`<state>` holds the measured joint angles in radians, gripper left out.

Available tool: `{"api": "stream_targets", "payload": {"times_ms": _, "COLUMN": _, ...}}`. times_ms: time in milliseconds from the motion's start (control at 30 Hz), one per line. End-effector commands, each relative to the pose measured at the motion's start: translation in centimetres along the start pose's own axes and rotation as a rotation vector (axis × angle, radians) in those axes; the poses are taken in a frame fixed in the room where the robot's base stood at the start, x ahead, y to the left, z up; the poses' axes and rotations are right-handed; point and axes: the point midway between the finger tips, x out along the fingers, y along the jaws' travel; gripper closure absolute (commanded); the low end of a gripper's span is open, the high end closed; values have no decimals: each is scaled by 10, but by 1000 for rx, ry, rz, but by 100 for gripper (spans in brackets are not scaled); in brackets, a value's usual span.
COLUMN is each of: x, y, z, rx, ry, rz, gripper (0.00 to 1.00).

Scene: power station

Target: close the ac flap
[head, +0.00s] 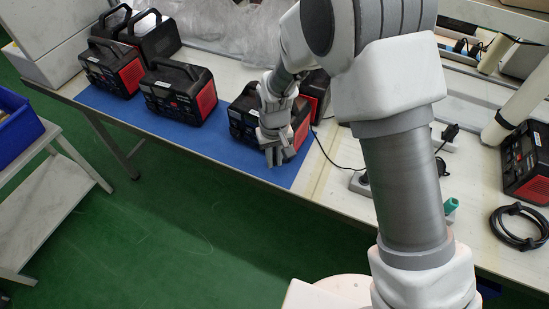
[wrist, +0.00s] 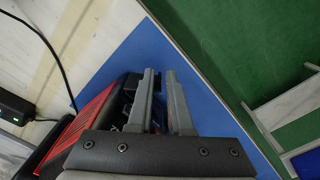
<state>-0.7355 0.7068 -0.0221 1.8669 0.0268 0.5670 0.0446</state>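A black and red power station (head: 241,122) stands on the blue mat at the right end of the row. My gripper (head: 277,158) is in front of its front face, fingers pointing down, and covers part of that face. In the wrist view my gripper (wrist: 160,73) has a narrow gap between its two fingers, with nothing seen between them. The power station (wrist: 75,132) lies just left of the fingers there, its front close to the left finger. I cannot tell whether they touch. The ac flap cannot be made out clearly; the gripper hides much of that front.
Several similar power stations (head: 180,92) stand to the left on the blue mat (head: 135,110). A black cable (head: 328,153) runs along the table right of the mat. Another power station (head: 527,160) and a coiled cable (head: 519,228) are at the far right. Green floor (head: 165,215) is open in front.

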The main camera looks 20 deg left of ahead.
Motion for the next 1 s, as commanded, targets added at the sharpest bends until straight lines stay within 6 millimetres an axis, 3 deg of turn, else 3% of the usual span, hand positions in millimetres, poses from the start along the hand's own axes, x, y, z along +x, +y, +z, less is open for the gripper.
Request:
{"api": "stream_targets", "payload": {"times_ms": 100, "x": 0, "y": 0, "z": 0, "rx": 0, "ry": 0, "rz": 0, "gripper": 64}}
{"api": "stream_targets", "payload": {"times_ms": 467, "x": -6, "y": 0, "z": 0, "rx": 0, "ry": 0, "rz": 0, "gripper": 64}}
{"api": "stream_targets", "payload": {"times_ms": 667, "x": -41, "y": 0, "z": -1, "rx": 0, "ry": 5, "rz": -1, "gripper": 64}}
{"api": "stream_targets", "payload": {"times_ms": 1000, "x": -124, "y": 0, "z": -1, "rx": 1, "ry": 4, "rz": 0, "gripper": 64}}
